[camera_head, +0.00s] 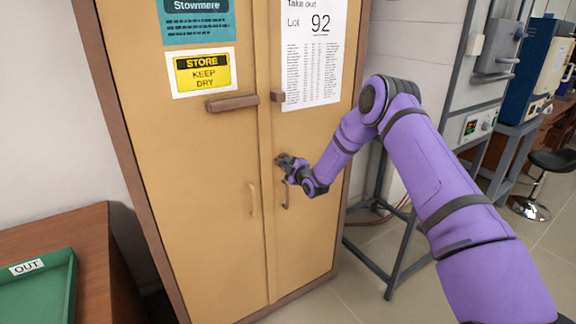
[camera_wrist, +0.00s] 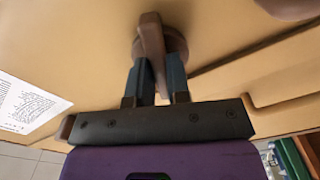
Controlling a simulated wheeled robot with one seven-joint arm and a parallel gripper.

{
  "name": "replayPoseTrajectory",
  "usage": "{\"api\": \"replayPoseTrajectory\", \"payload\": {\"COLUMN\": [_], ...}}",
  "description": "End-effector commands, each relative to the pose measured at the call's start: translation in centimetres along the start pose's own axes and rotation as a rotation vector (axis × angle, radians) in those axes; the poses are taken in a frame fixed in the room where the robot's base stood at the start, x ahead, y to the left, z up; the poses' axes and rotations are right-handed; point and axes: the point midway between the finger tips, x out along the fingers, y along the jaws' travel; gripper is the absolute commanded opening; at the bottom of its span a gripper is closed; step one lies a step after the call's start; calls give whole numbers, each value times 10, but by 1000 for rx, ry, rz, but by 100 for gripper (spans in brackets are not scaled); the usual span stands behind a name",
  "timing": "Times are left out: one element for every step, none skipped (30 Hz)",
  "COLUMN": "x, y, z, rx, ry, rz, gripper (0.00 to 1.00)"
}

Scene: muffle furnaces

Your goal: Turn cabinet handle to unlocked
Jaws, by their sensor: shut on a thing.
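The tan cabinet (camera_head: 215,160) with two doors and a brown frame stands in front of me, both doors shut. In the wrist view, a brown turn handle (camera_wrist: 151,42) on a round base sits on the cabinet face (camera_wrist: 90,45). My gripper (camera_wrist: 160,78) has one finger on each side of the handle's lever and is shut on it. In the head view, my gripper (camera_head: 284,163) is at the right door near the middle seam, and it hides the turn handle there. I cannot tell which lock position the handle is in.
A brown bar (camera_head: 232,103) crosses the left door, with a small brown block (camera_head: 277,96) on the right door. Vertical pulls (camera_head: 253,199) sit below. A green tray (camera_head: 40,290) is on a desk at left. A grey metal stand (camera_head: 400,240) is right of the cabinet.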

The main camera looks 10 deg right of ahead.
Motion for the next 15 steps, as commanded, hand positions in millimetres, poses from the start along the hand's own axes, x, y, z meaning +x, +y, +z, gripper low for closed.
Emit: {"api": "replayPoseTrajectory", "payload": {"x": [0,0,0,0,0,0,0,0,0,0,0,-1,-1,-1,-1], "y": [0,0,0,0,0,0,0,0,0,0,0,0,0,0,0], "z": [1,1,1,1,1,1,1,1,1,1,1,1,1,2,1], "rx": [43,72,110,139,167,206,234,263,301,329,357,395,423,452,490], "ry": [-1,-1,-1,-1,-1,-1,-1,-1,-2,-2,-2,-2,-2,-2,-2], "rz": [-1,-1,-1,-1,-1,-1,-1,-1,-1,0,0,0,0,0,0], "gripper": [0,0,0,0,0,0,0,0,0,0,0,0,0,0,0]}}
